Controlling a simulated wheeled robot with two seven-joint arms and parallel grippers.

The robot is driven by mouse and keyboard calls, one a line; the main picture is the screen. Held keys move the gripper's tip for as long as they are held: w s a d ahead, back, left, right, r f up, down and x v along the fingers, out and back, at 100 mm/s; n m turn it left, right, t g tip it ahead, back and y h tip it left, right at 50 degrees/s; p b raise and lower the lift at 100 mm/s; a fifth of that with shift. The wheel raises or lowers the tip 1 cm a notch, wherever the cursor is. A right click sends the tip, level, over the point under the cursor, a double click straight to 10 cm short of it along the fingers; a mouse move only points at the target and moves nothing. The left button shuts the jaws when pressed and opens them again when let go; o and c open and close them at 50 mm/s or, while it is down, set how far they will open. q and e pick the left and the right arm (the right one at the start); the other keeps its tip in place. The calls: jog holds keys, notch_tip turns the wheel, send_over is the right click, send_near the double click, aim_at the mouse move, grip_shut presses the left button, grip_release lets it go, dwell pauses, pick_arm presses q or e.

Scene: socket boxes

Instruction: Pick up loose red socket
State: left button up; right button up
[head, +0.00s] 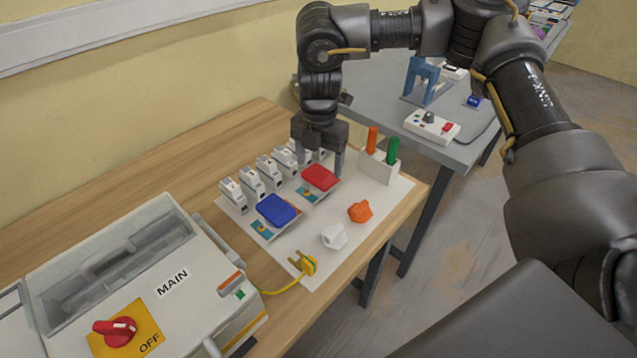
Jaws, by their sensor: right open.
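The red socket (319,178) is a flat, rounded red block at the back right of a white board (297,247) on the wooden table. It sits on or just over a small patterned base (308,193); I cannot tell whether it is fixed to it. My right gripper (319,160) points down just above and behind the red socket. Its two fingers are apart, one to each side of the socket's far edge, with nothing seen between them. I cannot tell whether the fingers touch it. My left gripper is not in view.
A blue socket (277,210) lies left of the red one. White breakers (253,184) line the back. A holder (379,167) with orange and green handles stands at right. Orange (360,211) and white (333,236) knobs lie in front. The MAIN box (130,270) fills the left.

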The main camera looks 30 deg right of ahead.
aim_at(319, 174)
jog(key=shift+a+f, duration=0.1)
jog(key=shift+f, duration=0.35)
jog(key=f, duration=0.1)
jog(key=f+p, duration=0.1)
jog(key=f, duration=0.1)
jog(key=shift+w+f, duration=0.2)
jog(key=shift+f, duration=0.6)
jog(key=c, duration=1.1)
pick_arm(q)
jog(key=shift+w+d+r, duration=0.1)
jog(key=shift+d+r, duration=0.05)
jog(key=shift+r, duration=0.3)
